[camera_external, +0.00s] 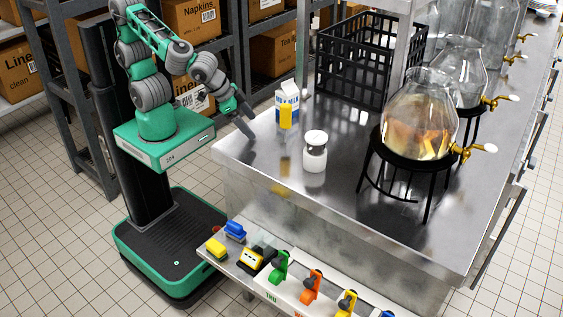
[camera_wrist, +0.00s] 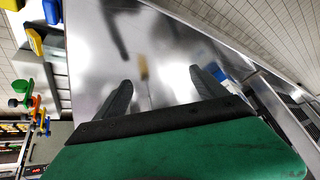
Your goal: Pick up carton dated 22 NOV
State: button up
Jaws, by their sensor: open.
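A white and blue milk carton (camera_external: 288,97) stands upright on the steel counter (camera_external: 245,165) in the external view. A yellow patch shows on its lower front. I cannot read any date on it. My gripper (camera_external: 247,132) is low over the counter's left side, left of the carton and apart from it. In the wrist view my gripper (camera_wrist: 162,88) is open, with two dark fingers spread and only bare steel and blurred reflections between them. A blue patch (camera_wrist: 232,72) beyond the right finger may be the carton; I cannot tell.
A black crate (camera_external: 345,65) is behind. A glass dispenser (camera_external: 418,120) stands on a black stand at right. Clips and small coloured items line a lower front shelf (camera_external: 232,258). The counter's front left is clear.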

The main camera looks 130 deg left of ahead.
aim_at(287, 100)
jog(key=a+n+y, duration=0.1)
jog(key=a, duration=0.1)
jog(key=w+a+n+y, duration=0.1)
jog(key=a+f+n+y+b, duration=0.1)
jog(key=a, duration=0.1)
jog(key=shift+w+a+f+g, duration=0.1)
jog(key=shift+w+a+g, duration=0.2)
jog(key=shift+w, duration=0.1)
jog(key=a+r+n+y, duration=0.1)
jog(key=a+n+y, duration=0.1)
jog(key=a+r+n+g+y, duration=0.1)
jog(key=a, duration=0.1)
jog(key=s+a+r+n+y+b, duration=0.1)
jog(key=a+r+n+y, duration=0.1)
jog(key=shift+a+n+g+y, duration=0.25)
jog(key=shift+n+g+y, duration=0.05)
jog(key=p+x, duration=0.1)
jog(key=x, duration=0.5)
jog(key=shift+s+a, duration=0.1)
jog(key=shift+a, duration=0.25)
jog(key=shift+a+f, duration=0.1)
jog(key=shift+a, duration=0.15)
jog(key=shift+c, duration=0.5)
grip_shut()
